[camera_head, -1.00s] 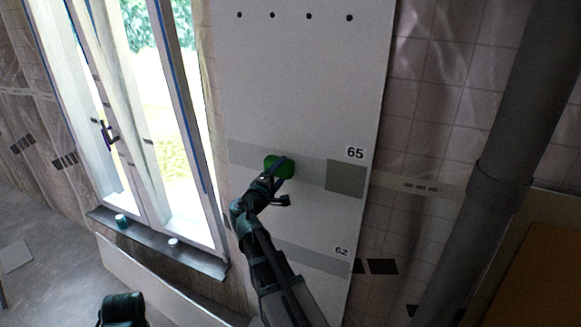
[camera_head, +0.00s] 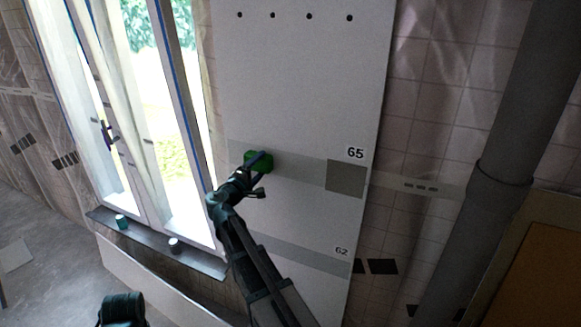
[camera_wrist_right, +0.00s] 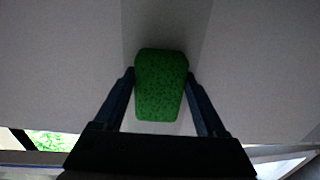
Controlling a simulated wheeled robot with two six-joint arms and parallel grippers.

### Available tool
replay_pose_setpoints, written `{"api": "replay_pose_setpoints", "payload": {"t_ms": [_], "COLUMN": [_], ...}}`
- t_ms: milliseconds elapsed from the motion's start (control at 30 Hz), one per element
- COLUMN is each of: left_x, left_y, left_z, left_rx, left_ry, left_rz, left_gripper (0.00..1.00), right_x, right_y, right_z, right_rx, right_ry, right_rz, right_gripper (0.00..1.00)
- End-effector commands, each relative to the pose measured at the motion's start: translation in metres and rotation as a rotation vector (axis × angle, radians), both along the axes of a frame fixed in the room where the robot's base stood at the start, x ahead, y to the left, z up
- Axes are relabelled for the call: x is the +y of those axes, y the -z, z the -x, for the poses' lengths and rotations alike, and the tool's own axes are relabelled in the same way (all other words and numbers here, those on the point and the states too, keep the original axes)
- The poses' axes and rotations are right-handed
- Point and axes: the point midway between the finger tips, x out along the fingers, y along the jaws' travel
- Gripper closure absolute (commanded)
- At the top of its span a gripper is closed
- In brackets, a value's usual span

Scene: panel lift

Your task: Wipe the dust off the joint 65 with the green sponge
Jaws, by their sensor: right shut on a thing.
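The green sponge (camera_head: 255,160) is held between the fingers of my right gripper (camera_head: 258,168). In the right wrist view the sponge (camera_wrist_right: 161,85) sits upright between both fingers (camera_wrist_right: 161,95). It is at the grey band of joint 65 (camera_head: 298,168) on the pale wall panel, towards the band's left part; exact contact cannot be told. A darker grey patch (camera_head: 345,178) covers the band's right end, below the label 65 (camera_head: 355,153). Part of the band is hidden behind sponge and gripper.
A second grey band, joint 62 (camera_head: 305,255), crosses the panel lower down. A tall window (camera_head: 165,110) with a sill (camera_head: 160,243) stands to the left; two small containers stand on the sill. A thick grey pipe (camera_head: 500,180) runs at the right.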

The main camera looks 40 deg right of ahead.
Motion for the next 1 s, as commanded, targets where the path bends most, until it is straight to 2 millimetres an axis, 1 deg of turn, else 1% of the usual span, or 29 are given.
{"api": "replay_pose_setpoints", "payload": {"t_ms": [33, 200, 300, 567, 667, 1000], "left_x": [0.000, 0.000, 0.000, 0.000, 0.000, 0.000], "left_y": [0.000, 0.000, 0.000, 0.000, 0.000, 0.000], "left_z": [0.000, 0.000, 0.000, 0.000, 0.000, 0.000], "left_rx": [0.000, 0.000, 0.000, 0.000, 0.000, 0.000], "left_ry": [0.000, 0.000, 0.000, 0.000, 0.000, 0.000], "left_rz": [0.000, 0.000, 0.000, 0.000, 0.000, 0.000], "left_gripper": [0.43, 0.43, 0.43, 0.43, 0.43, 0.43], "right_x": [0.004, 0.014, 0.018, 0.020, 0.023, 0.041], "right_y": [0.000, 0.000, 0.000, 0.000, 0.000, 0.000], "right_z": [-0.009, -0.025, -0.031, -0.033, -0.040, -0.074], "right_rx": [0.000, 0.000, 0.000, 0.000, 0.000, 0.000], "right_ry": [-0.002, -0.001, -0.001, 0.001, 0.001, 0.001], "right_rz": [0.000, 0.000, 0.000, 0.000, 0.000, 0.000], "right_gripper": [0.84, 0.84, 0.84, 0.84, 0.84, 0.84]}}
